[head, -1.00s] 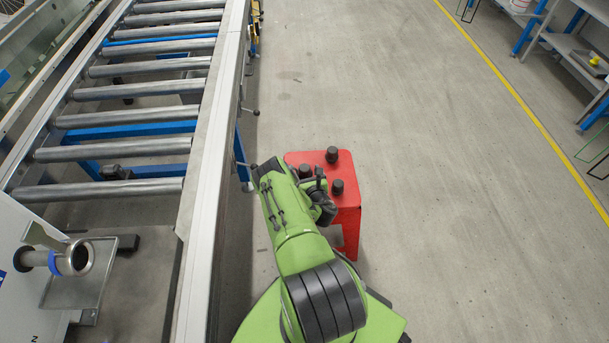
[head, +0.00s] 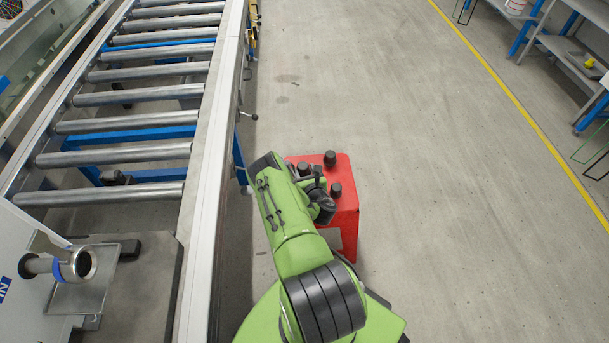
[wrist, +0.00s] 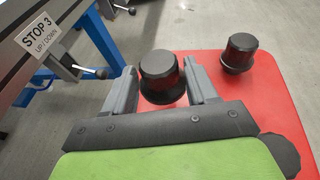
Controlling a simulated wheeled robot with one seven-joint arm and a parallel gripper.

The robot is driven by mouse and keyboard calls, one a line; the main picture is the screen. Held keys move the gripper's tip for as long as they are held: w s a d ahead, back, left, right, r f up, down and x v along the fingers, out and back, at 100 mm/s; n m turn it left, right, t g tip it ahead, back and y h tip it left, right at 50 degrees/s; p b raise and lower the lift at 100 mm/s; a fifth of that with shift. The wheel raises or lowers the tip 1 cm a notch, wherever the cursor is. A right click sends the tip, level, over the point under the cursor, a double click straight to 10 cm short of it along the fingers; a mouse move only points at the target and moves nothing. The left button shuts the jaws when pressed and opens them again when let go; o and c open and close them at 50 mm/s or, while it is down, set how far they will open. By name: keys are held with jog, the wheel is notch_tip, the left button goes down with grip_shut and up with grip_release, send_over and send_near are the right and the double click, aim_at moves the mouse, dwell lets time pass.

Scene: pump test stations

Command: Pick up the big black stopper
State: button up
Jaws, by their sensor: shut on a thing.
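The big black stopper (wrist: 160,72) is between the two grey fingers of my gripper (wrist: 163,85) in the wrist view. The fingers are shut on it, one at each side. It is upright, at the left edge of the red top; I cannot tell whether it touches that top. In the head view the stopper (head: 304,169) shows beside my green arm, which hides most of the gripper.
The red stand (head: 346,215) carries two other black stoppers, one at the back (head: 330,158) and one nearer (head: 335,189). A roller conveyor (head: 130,125) with a pale side rail runs along the left. Floor to the right is clear up to a yellow line.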

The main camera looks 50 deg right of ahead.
aim_at(305, 172)
notch_tip(305, 172, up, 24)
jog(key=p, duration=0.8)
jog(key=shift+r, duration=0.25)
